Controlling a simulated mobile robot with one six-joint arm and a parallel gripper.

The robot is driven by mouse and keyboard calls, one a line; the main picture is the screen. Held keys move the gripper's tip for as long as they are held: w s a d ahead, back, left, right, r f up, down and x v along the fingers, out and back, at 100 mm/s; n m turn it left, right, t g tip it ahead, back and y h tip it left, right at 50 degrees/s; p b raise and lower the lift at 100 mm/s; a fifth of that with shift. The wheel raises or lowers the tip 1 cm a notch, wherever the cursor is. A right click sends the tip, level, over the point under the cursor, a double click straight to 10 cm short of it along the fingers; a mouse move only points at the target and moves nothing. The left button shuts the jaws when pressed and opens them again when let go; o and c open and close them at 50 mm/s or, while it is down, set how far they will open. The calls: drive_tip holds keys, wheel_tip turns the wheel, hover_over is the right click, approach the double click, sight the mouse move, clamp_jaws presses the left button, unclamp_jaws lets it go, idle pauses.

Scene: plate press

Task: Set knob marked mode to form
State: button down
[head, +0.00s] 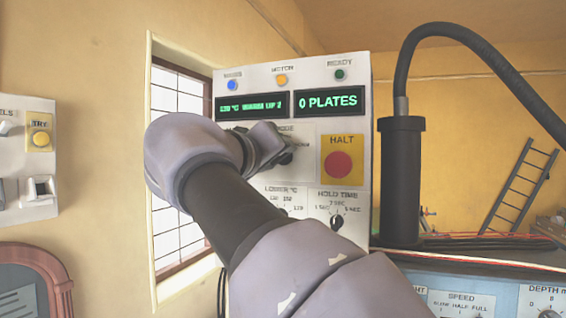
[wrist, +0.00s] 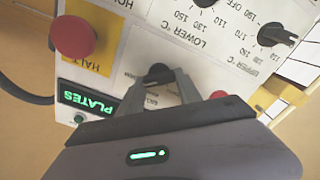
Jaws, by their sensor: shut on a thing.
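The mode knob (head: 286,157) is a dark knob on the white control panel, under a partly hidden label. My gripper (head: 272,150) reaches it from the left and covers much of its dial. In the wrist view, where the panel appears turned over, the two fingers of my gripper (wrist: 158,84) stand on either side of the dark mode knob (wrist: 157,72) and are shut on it. Some words of its scale show around the fingers, but I cannot tell which one the knob points to.
A red HALT button (head: 338,165) on yellow sits just right of the mode knob. The hold time knob (head: 337,221) is below. Displays (head: 329,101) above read "WARM UP 2" and "0 PLATES". A black cylinder with a hose (head: 400,180) stands right of the panel.

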drive_tip(key=c, duration=2.2)
unclamp_jaws()
drive_tip(key=shift+m, duration=0.3)
drive_tip(key=c, duration=2.2)
unclamp_jaws()
drive_tip(key=c, duration=0.8)
unclamp_jaws()
